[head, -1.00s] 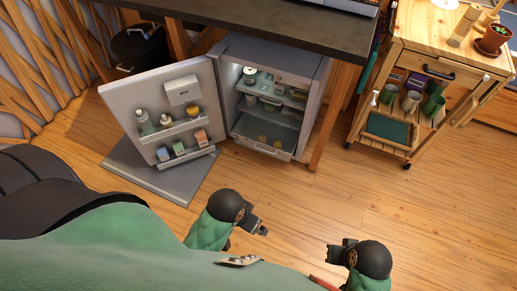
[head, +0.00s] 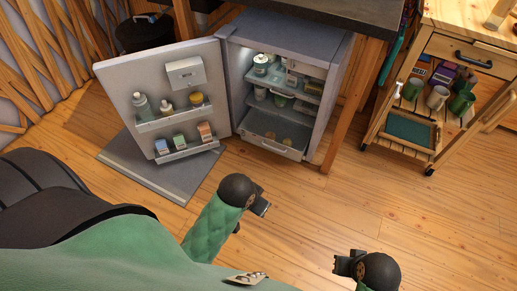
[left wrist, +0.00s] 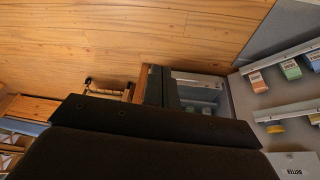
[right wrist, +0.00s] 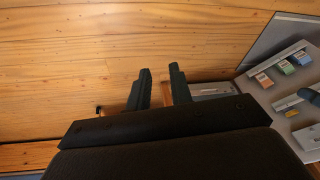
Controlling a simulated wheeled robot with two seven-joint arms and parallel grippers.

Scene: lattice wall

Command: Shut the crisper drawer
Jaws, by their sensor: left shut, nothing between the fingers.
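The crisper drawer (head: 272,147) is the grey bin at the bottom of the small open fridge (head: 333,75). It juts out past the shelves above, with a pale handle on its front and a few yellowish items inside. Part of it shows in the left wrist view (left wrist: 200,80), beyond my fingers, and in the right wrist view (right wrist: 212,90). My left gripper (head: 262,204) is shut and empty, in front of the fridge and apart from the drawer. My right gripper (head: 346,264) is farther back to the right; its fingers (right wrist: 160,82) are apart with nothing between.
The fridge door (head: 165,95) stands wide open to the left, with bottles and cartons on its racks, above a grey mat (head: 140,175). A table leg (head: 345,125) stands close right of the fridge. A wooden cart (head: 470,55) is farther right. Floor in front is clear.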

